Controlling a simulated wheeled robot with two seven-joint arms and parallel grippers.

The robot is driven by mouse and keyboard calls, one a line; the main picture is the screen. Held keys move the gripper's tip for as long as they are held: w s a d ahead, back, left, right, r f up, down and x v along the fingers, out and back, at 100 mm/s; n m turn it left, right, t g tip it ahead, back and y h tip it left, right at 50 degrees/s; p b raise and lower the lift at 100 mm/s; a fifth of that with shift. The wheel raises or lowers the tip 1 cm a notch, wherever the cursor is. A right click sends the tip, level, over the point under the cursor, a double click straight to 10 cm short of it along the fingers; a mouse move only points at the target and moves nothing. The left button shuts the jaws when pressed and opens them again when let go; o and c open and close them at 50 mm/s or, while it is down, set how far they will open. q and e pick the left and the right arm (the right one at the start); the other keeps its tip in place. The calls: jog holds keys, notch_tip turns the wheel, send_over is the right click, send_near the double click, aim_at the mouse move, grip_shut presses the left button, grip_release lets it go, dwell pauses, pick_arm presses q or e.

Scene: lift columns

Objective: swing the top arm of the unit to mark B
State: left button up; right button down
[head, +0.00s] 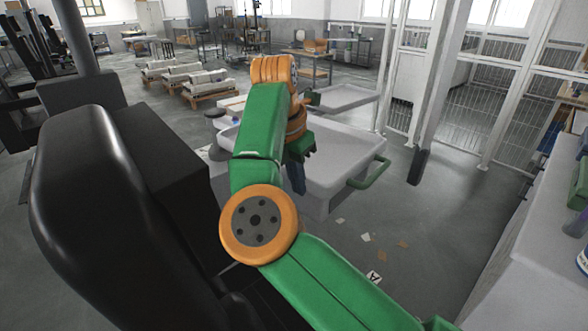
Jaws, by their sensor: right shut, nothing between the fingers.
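The unit appears to be the light grey slab-like body (340,150) with a green handle (372,172) at its right end. I cannot tell for certain which part is its top arm. My right arm, green and orange, reaches in from below. My right gripper (298,184) is shut and empty in front of or over the grey body, left of the handle and apart from it. A floor mark reading A (375,278) lies below the body. Mark B is not readable; a small white patch (204,152) shows at left. My left gripper is out of view.
A second pale slab (347,98) stands behind. Scraps (366,237) lie on open floor at the right of the unit. A pale bench (535,215) with several items runs along the right edge. Wooden pallets (205,90) and a mesh fence (480,95) stand farther back.

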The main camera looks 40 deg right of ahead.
aim_at(313, 184)
jog(key=d+f+p, duration=0.2)
jog(key=w+d+f+p, duration=0.1)
jog(key=d, duration=0.1)
jog(key=shift+d, duration=0.1)
jog(key=shift+d+f, duration=0.15)
jog(key=shift+d, duration=0.15)
jog(key=shift+w+a, duration=0.1)
